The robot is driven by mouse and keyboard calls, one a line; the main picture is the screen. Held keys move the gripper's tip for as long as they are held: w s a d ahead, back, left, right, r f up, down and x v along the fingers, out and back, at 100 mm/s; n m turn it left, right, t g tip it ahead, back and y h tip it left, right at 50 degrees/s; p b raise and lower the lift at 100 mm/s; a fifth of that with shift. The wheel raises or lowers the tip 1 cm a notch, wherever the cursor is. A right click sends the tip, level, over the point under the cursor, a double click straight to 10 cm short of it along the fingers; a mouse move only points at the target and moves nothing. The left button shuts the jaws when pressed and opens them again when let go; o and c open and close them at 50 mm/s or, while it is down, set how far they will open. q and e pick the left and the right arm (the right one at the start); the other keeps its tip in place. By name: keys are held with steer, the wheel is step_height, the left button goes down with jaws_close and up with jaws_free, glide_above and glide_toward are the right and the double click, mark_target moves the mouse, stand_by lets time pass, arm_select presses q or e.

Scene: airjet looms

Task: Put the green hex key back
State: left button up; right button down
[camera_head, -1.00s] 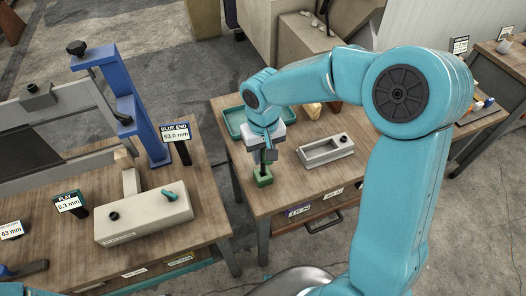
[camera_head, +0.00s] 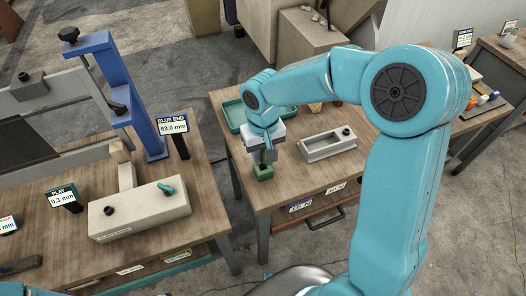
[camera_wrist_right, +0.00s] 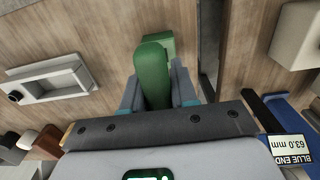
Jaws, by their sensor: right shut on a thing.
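My right gripper (camera_head: 262,157) points down over the right bench, just above a small green block (camera_head: 263,173). In the right wrist view the gripper (camera_wrist_right: 158,98) is shut on a green handle (camera_wrist_right: 152,72), which appears to be the green hex key. The green block (camera_wrist_right: 160,42) shows just beyond the handle. The key's lower end is hidden, so I cannot tell whether it sits in the block. My left gripper is not in view.
A pale open-topped box (camera_head: 328,145) and a teal tray (camera_head: 233,116) stand near the green block. On the left bench are a blue post (camera_head: 122,90), a "BLUE END 63.0 mm" display (camera_head: 173,125) and a pale block with a teal lever (camera_head: 140,212). A gap separates the benches.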

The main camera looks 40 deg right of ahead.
steer(key=shift+f+b, duration=0.4)
steer(key=shift+f, duration=0.3)
jaws_free()
steer(key=shift+r, duration=0.1)
steer(key=shift+r, duration=0.1)
steer(key=shift+r+p, duration=3.85)
steer(key=shift+r, duration=1.1)
step_height(320, 180, up, 16)
steer(key=shift+r, duration=0.15)
